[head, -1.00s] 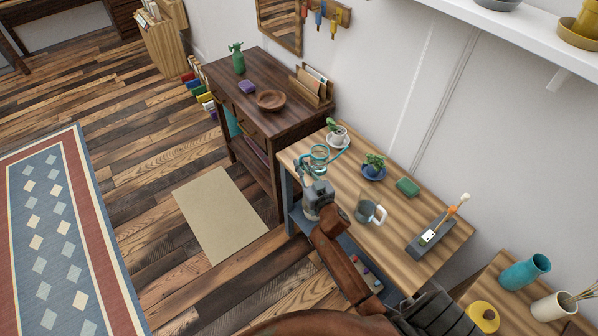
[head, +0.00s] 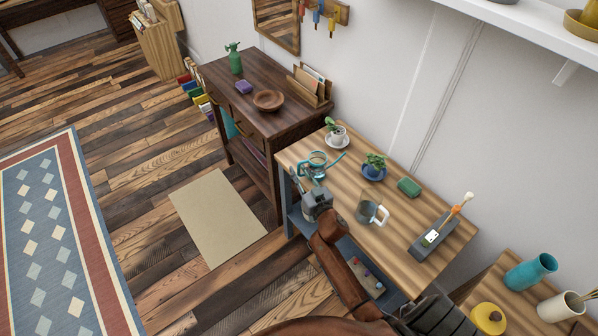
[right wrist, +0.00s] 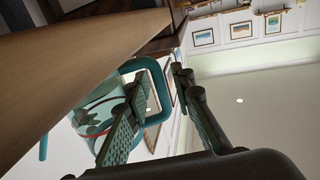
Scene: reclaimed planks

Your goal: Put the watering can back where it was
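The watering can (head: 312,171) is see-through with teal rims, a teal handle and a teal spout. It appears to stand upright at the far left end of the wooden worktop (head: 405,240), its spout pointing right. My right gripper (head: 299,180) is beside its near side, partly covering it. In the right wrist view, the can (right wrist: 97,108) shows its handle close up. The right gripper's fingers (right wrist: 159,78) are spread apart, with one bar of the handle between them and a gap visible. My left gripper is not in view.
A dark cabinet (head: 270,128) stands behind the left end.

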